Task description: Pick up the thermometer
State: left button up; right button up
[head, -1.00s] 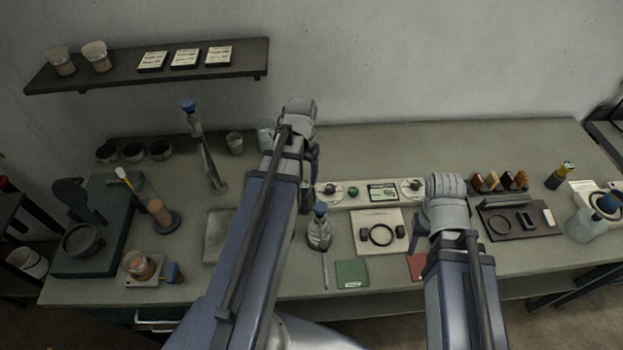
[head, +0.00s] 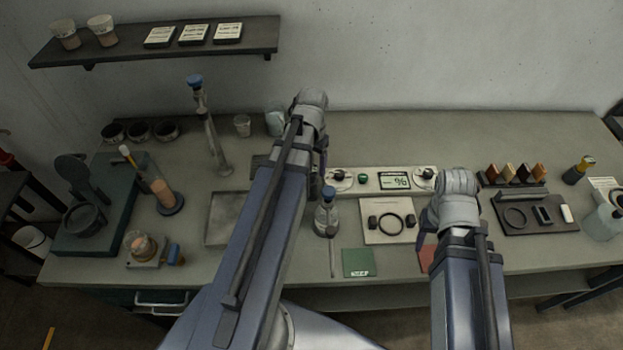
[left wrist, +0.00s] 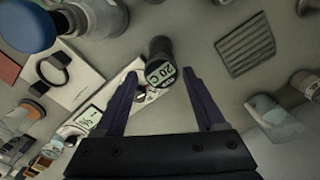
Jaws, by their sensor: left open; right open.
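In the left wrist view a dark, round-headed device with a display reading about 20 C (left wrist: 160,68), which looks like the thermometer, stands on the bench. My left gripper (left wrist: 159,77) is open. In that picture the display lies between its two fingertips, and nothing is gripped; the depth gap is hard to judge.
A blue-capped bottle (head: 326,215) stands right of my left arm, near a green card (head: 358,263). A pale panel with a display (head: 394,181) lies behind. A ribbed dark plate (left wrist: 245,45) and a cup (left wrist: 275,117) are near the left gripper.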

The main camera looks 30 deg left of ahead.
aim_at(312, 171)
pick_arm(q)
notch_tip(312, 171, down, 4)
jog(key=b, duration=0.3)
jog(key=shift+a+r, duration=0.1)
jog(key=shift+r, duration=0.1)
jog(key=shift+c, duration=0.4)
grip_shut()
